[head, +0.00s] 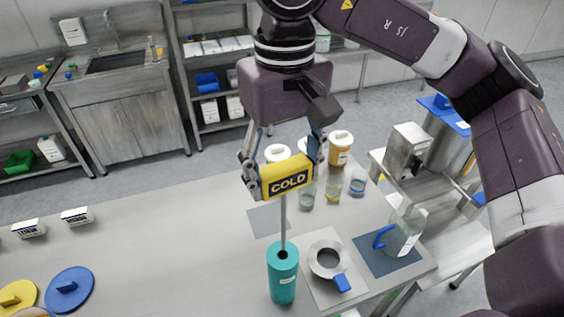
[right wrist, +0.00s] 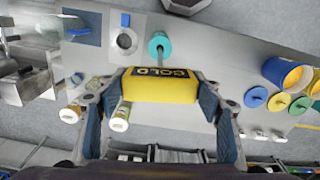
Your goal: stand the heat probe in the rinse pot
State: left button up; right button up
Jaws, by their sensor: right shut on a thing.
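The probe has a yellow block handle (head: 287,178) with a dark label reading COLD and a thin grey rod below it. My right gripper (head: 284,172) is shut on this handle, one finger at each end; the handle also shows in the right wrist view (right wrist: 160,86). The rod points down, nearly upright. Its lower end meets the dark hole in the top of a teal cylindrical pot (head: 283,280), seemingly the rinse pot, also in the right wrist view (right wrist: 160,46). I cannot tell how far the tip is inside. My left gripper is not in view.
Several jars (head: 340,148) stand behind. The table's left middle (head: 170,255) is clear.

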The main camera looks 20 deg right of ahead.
jog(key=shift+f, duration=0.5)
jog(key=shift+w+f, duration=0.2)
jog(key=shift+f, duration=0.05)
jog(key=shift+w+f, duration=0.2)
jog(key=shift+s+b, duration=0.1)
jog(key=shift+b, duration=0.45)
jog(key=shift+f+b, duration=0.15)
jog(key=shift+b, duration=0.15)
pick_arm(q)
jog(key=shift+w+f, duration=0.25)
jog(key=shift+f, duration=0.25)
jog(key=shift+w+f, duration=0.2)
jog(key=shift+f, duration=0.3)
